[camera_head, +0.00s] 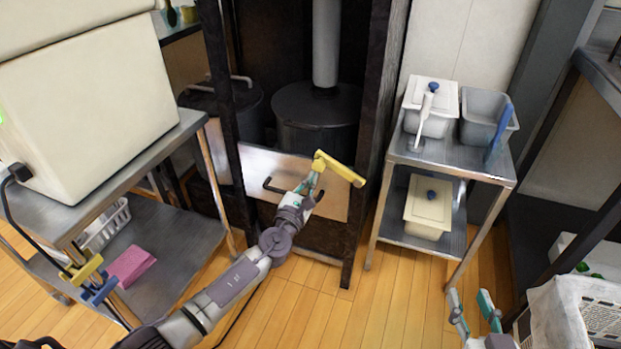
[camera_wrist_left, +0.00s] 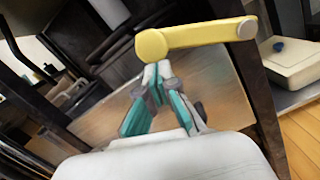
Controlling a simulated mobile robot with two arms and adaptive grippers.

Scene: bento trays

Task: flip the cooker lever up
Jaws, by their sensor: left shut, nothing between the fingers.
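The yellow cooker lever (camera_head: 340,168) is on the front of the dark cooker frame, in the middle of the head view. It slants down to the right there. In the left wrist view the lever (camera_wrist_left: 195,38) spans the top, with a round hub at its left end. My left gripper (camera_head: 312,182) is shut and empty. Its fingertips (camera_wrist_left: 157,70) are just below the hub end of the lever; whether they touch it I cannot tell. My right gripper (camera_head: 474,299) is open and empty, low at the right, far from the lever.
Dark round pots (camera_head: 316,115) stand inside the cooker frame behind a light panel (camera_head: 327,194). A metal cart (camera_head: 482,166) with white and grey containers stands to the right. A metal table (camera_head: 60,217) with a large white box is at the left. A white crate (camera_head: 600,318) is at lower right.

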